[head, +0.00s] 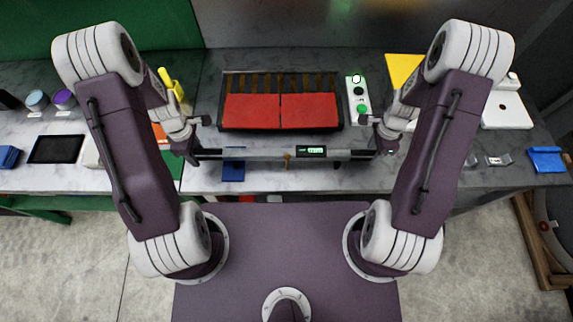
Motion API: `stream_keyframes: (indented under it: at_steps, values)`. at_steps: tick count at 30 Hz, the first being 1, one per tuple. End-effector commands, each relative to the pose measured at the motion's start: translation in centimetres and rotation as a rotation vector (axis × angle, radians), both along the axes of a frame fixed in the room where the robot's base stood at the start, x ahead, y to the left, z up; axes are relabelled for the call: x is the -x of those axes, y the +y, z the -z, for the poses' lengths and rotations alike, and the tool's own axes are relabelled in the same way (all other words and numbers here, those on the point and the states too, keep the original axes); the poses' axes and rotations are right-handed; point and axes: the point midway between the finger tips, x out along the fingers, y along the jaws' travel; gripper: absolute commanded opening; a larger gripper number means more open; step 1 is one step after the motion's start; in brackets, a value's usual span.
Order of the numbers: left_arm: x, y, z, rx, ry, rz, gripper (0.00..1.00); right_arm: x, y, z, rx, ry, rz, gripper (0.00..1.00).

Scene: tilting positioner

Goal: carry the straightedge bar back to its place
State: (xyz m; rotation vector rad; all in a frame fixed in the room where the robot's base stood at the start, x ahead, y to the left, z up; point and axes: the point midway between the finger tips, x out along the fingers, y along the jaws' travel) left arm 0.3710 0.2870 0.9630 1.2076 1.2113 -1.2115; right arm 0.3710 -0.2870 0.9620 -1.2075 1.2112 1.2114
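The straightedge bar (260,153) is a long thin grey bar with a small lit green display (311,151). It lies level from left to right, close to the front edge of the table. I cannot tell whether it rests on the surface or is held just above it. My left gripper (197,142) is at its left end, and my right gripper (377,138) is at its right end. Both grippers partly hide the bar's ends. The finger gaps are too small to read, so I cannot tell whether either gripper is closed on the bar.
A dark-framed tray with two red pads (280,111) stands just behind the bar. A white control box with green buttons (358,98) is right of it. A blue block (233,170) sits at the front edge. A dark tablet (57,149) lies far left.

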Motion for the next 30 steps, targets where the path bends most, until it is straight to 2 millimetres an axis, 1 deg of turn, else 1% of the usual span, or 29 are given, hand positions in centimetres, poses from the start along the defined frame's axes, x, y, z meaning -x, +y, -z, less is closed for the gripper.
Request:
stream_keyframes:
  at_steps: [11,14,21,24,27,30]
  values:
    - [-0.1,0.0,-0.5,-0.001,-0.002,0.0,0.6,0.0,0.0,-0.2,0.0,-0.001,0.0,0.6]
    - [-0.1,0.1,-2.0,-0.002,-0.006,0.0,0.6,0.0,0.0,-0.2,0.0,-0.001,0.0,0.6]
    - [-0.1,0.1,-8.2,-0.003,-0.009,0.0,0.6,0.0,0.0,-0.2,0.0,0.0,0.0,0.6]
    - [0.0,0.0,-10.2,-0.002,-0.006,0.0,0.6,0.0,0.0,-0.2,0.0,0.0,0.0,0.6]
    - [0.0,0.0,-11.6,-0.001,-0.006,0.0,0.6,0.0,0.0,-0.2,0.0,0.0,0.0,0.6]
    - [0.1,0.0,-12.2,-0.001,-0.004,0.0,0.6,0.0,0.0,-0.2,0.0,0.0,0.0,0.6]
